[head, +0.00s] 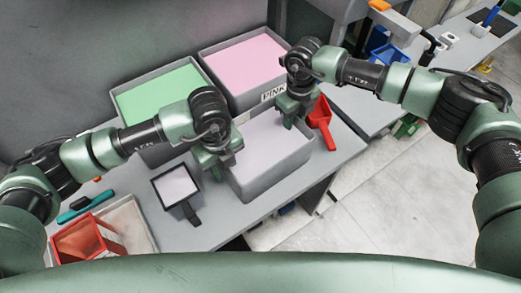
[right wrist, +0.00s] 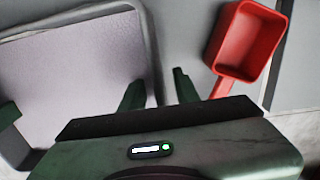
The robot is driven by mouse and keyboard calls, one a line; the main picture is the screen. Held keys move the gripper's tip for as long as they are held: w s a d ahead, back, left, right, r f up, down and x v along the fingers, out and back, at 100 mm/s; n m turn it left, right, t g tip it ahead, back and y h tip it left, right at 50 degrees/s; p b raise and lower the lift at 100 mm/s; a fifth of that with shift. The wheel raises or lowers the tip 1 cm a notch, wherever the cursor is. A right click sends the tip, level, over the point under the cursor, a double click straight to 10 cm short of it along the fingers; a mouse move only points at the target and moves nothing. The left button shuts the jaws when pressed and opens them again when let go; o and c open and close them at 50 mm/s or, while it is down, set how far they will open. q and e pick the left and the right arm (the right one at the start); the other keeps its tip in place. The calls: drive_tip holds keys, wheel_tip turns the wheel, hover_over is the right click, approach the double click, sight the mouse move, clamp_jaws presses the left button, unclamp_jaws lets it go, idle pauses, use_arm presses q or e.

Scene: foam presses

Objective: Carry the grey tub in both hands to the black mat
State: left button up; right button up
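The grey tub (head: 272,183), filled nearly to the rim with something pale lilac, stands on the near grey table. My left gripper (head: 219,167) is at its left wall, with spread fingers at the rim. My right gripper (head: 293,119) is at the far right wall. In the right wrist view, my right gripper (right wrist: 158,92) has its fingers apart, one inside the tub (right wrist: 145,45) and one outside, with a gap to the wall. A dark flat patch, apparently the black mat (head: 466,27), lies on a far bench at the upper right.
Bins with green (head: 160,97) and pink (head: 243,65) fill stand behind the tub. A red scoop (head: 321,117) lies right of it, close by. A black-framed panel (head: 176,187) stands at left. Open floor (head: 375,195) lies to the right, below the benches.

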use_arm(q)
clamp_jaws()
use_arm(e)
clamp_jaws()
idle(1.1)
